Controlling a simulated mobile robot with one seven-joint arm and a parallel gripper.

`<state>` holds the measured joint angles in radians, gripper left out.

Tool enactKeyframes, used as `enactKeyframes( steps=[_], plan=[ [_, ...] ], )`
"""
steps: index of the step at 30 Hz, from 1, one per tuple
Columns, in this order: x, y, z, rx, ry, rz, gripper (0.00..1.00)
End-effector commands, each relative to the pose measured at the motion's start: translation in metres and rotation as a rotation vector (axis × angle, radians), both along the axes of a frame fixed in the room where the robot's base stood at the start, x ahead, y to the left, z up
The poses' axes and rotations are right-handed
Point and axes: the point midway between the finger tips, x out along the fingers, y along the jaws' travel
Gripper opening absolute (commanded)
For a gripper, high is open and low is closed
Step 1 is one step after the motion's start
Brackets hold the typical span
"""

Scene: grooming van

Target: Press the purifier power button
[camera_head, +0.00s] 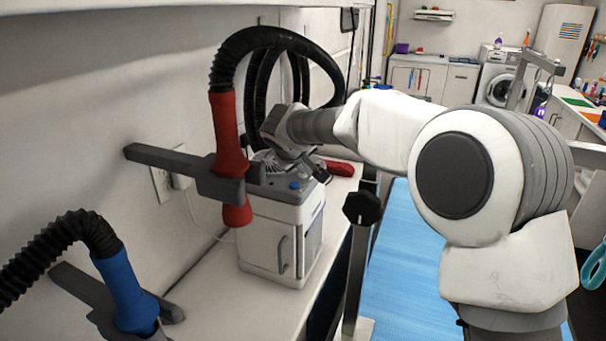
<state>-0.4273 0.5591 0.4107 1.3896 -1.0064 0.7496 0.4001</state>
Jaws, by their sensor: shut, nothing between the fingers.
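The purifier (268,240) is a white box with a grey top and a door handle on its front, standing on the white counter by the wall. A small blue button (294,185) shows on its top, near the front; I cannot tell for sure that it is the power button. My gripper (321,174) is shut and empty, small and dark in this view. It is over the right part of the purifier's top, to the right of the blue button. Whether it touches the top cannot be told. My wrist hides part of the top behind.
A red dryer nozzle (228,130) on a black hose hangs in a grey wall bracket (170,161) close left of the purifier. A blue nozzle (128,290) is at lower left. A red object (340,168) lies behind the purifier. A blue-topped table (400,270) is at right.

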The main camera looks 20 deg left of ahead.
Motion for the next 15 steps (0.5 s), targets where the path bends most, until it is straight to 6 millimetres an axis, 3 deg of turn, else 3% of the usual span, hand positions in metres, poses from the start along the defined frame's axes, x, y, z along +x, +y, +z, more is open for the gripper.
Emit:
enactKeyframes(
  steps=[15],
  plan=[
    [0.0,0.0,0.008,0.001,0.001,-0.001,0.0]
  ],
)
